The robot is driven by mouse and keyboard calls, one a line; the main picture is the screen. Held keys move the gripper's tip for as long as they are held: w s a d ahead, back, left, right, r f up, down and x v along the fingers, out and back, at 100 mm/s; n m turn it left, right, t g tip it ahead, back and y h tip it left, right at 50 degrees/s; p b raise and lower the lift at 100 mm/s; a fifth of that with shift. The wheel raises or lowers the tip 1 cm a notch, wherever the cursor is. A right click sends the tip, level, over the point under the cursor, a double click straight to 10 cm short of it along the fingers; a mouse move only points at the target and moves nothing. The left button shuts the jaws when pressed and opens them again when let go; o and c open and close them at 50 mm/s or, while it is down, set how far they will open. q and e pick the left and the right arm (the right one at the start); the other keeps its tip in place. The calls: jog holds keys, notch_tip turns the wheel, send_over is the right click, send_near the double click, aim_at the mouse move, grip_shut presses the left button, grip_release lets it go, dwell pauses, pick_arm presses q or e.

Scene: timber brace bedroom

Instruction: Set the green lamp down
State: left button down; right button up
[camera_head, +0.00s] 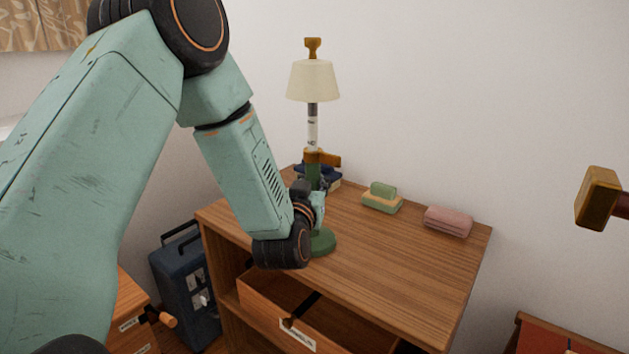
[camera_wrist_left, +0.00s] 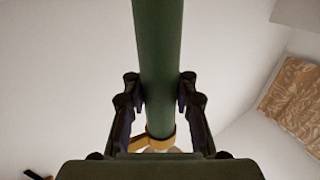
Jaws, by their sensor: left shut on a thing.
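The green lamp (camera_head: 321,242) has a round green base, a green stem and a cream shade (camera_head: 313,81). It stands upright over the wooden cabinet top (camera_head: 384,266), near its left front edge. I cannot tell whether the base touches the wood. In the left wrist view the green stem (camera_wrist_left: 158,60) runs between the two fingers (camera_wrist_left: 158,98). My right gripper does not show.
A green and yellow stack (camera_head: 381,198) and folded pink cloths (camera_head: 448,221) lie on the cabinet top. An open drawer (camera_head: 310,317) juts out below. A blue case (camera_head: 186,287) stands on the left. The top's right front is clear.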

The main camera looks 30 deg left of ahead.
pick_arm(q)
jog(key=c, duration=1.6)
grip_release()
jog(key=shift+w+f, duration=0.2)
jog(key=shift+f, duration=0.05)
jog(key=shift+c, duration=0.2)
jog(key=shift+o, duration=0.8)
jog(key=shift+w+f, duration=0.1)
jog(key=shift+w, duration=0.05)
jog(key=shift+o, duration=2.1)
jog(key=shift+s+r, duration=0.2)
jog(key=shift+w+f, duration=0.1)
jog(key=shift+w, duration=0.1)
